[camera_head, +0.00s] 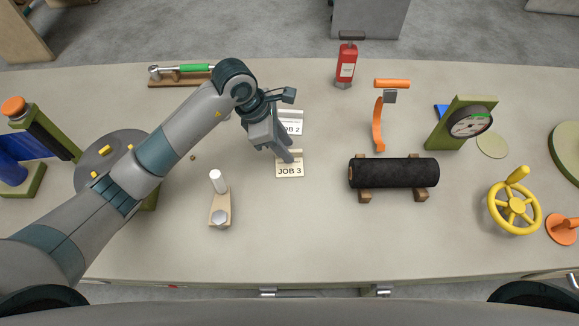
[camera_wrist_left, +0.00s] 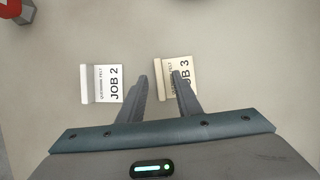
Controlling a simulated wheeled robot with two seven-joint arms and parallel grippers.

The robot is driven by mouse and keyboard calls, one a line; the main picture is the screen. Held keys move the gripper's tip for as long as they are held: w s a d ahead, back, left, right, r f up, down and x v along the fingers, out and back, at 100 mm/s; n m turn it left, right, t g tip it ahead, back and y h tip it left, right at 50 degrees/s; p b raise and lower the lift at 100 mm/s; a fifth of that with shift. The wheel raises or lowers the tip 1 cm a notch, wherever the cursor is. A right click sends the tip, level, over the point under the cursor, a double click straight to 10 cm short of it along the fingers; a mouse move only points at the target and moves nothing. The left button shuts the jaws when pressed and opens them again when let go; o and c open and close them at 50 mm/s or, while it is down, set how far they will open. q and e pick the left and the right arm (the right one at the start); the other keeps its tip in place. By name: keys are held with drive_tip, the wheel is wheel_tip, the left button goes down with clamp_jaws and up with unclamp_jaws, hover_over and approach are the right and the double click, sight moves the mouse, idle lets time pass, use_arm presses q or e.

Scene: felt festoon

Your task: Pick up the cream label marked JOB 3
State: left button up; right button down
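The cream label marked JOB 3 (camera_head: 289,171) lies on the table, its printed face up and a raised edge along its back. It also shows in the wrist view (camera_wrist_left: 187,79), partly hidden by one finger. My left gripper (camera_head: 287,158) points down at the back edge of this label. In the wrist view the fingers (camera_wrist_left: 168,78) are apart, with the label's raised edge around the gap between them; I cannot tell whether they touch it. A paler label marked JOB 2 (camera_head: 292,126) lies just behind, partly hidden by the gripper. My right gripper is not in view.
A black roll (camera_head: 394,173) on wooden supports lies to the right. A wooden stand with a white post (camera_head: 218,184) is at front left. The table (camera_head: 300,235) is clear in front of the label.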

use_arm(q)
drive_tip(key=shift+d+f, duration=0.1)
drive_tip(key=shift+f, duration=0.15)
clamp_jaws()
drive_tip(key=shift+r, duration=0.15)
drive_tip(key=shift+r+p, duration=0.35)
drive_tip(key=shift+r, duration=0.25)
drive_tip(key=r+p, duration=0.1)
drive_tip(key=r, duration=0.2)
drive_tip(key=shift+s+d+r+p, duration=0.15)
drive_tip(key=shift+s+r+p, duration=0.15)
drive_tip(key=shift+s+p, duration=0.05)
drive_tip(key=s+d+r+p, duration=0.3)
drive_tip(key=s+r, duration=0.3)
drive_tip(key=s, duration=0.4)
drive_tip(key=shift+s+d+p, duration=0.15)
drive_tip(key=shift+d+p, duration=0.1)
drive_tip(key=shift+p, duration=0.2)
